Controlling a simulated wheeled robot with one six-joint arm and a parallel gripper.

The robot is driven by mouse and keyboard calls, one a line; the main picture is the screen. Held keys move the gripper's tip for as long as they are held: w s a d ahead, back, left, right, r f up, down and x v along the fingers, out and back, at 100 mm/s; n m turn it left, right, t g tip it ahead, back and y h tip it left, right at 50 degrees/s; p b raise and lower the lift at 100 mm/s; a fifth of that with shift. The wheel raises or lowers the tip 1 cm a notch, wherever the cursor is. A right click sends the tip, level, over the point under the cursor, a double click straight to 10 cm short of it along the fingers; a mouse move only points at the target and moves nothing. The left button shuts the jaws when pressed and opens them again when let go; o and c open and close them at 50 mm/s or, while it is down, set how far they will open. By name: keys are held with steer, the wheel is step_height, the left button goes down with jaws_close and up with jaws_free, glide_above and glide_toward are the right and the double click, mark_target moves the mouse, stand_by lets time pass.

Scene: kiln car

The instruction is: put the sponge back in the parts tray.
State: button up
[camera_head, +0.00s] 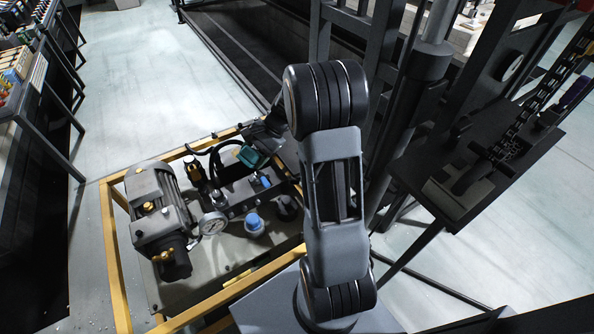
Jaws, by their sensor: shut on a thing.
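A small teal block (250,155), which looks like the sponge, shows above the hydraulic unit, left of my arm's elbow. My gripper (262,148) is small and dark here, partly hidden behind my own arm, and appears shut on this block. The fingertips do not show clearly. I cannot make out the parts tray for certain.
The hydraulic unit, with a grey motor (160,208), a gauge (212,223) and a blue cap (254,222), stands inside a yellow frame (112,262). A chain (522,118) lies on the dark table. A loaded rack (32,75) is at upper left. The pale floor (160,75) is clear.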

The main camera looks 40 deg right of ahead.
steer(key=s+d+f+n+t+h+b, duration=0.2)
steer(key=s+d+n+h+b, duration=0.15)
steer(key=d+n+b, duration=0.45)
steer(key=s+d+f+n+t+h+b, duration=0.1)
steer(key=s+d+f+n+h+b, duration=0.15)
steer(key=d+n+h+b, duration=0.4)
steer(key=w+d+f+b, duration=0.2)
steer(key=w+f, duration=0.1)
steer(key=w, duration=0.1)
steer(key=w+d+f+m+y+b, duration=0.1)
steer(key=w+d+f+b, duration=0.1)
steer(key=w+f+b, duration=0.1)
steer(key=w+d+f+m+b, duration=0.1)
steer(key=w+f+b, duration=0.1)
steer(key=w, duration=0.3)
steer(key=shift+w+d+f+y+b, duration=0.1)
steer(key=shift+d+f+y+b, duration=0.3)
steer(key=shift+b, duration=0.15)
steer(key=shift+w+f, duration=0.2)
steer(key=shift+f, duration=0.15)
steer(key=f+b, duration=0.2)
steer(key=f, duration=0.1)
steer(key=shift+w+d+f, duration=0.15)
steer(key=shift+w+f, duration=0.05)
steer(key=shift+f, duration=0.05)
